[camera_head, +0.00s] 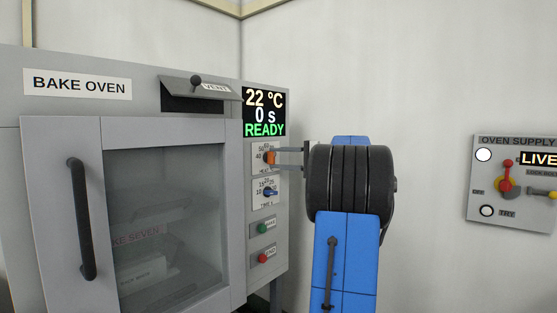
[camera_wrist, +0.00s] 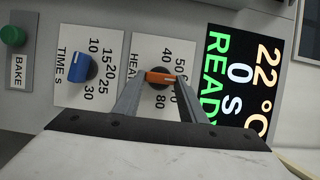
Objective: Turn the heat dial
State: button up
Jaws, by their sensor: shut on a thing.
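The heat dial is an orange knob (camera_head: 270,158) on a white plate on the oven's right front panel. It also shows in the wrist view (camera_wrist: 160,77), with numbers from 40 up to 80 partly visible around it. My gripper (camera_head: 276,158) reaches in from the right and is shut on the orange knob, one finger on each side of it. In the wrist view my gripper's fingers (camera_wrist: 158,82) touch the knob's two ends. Part of the dial's plate is hidden behind the fingers.
The blue time dial (camera_head: 270,192) is just below, with green (camera_head: 263,228) and red (camera_head: 263,258) buttons under it. The display (camera_head: 264,113) above reads 22 °C, 0 s, READY. The oven door (camera_head: 75,140) is shut. A supply panel (camera_head: 512,215) reading LIVE hangs at right.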

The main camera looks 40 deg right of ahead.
jog(key=o, duration=1.1)
jog(key=shift+c, duration=0.2)
jog(key=shift+d, duration=0.1)
jog(key=v, duration=1.7)
jog(key=shift+s, duration=0.25)
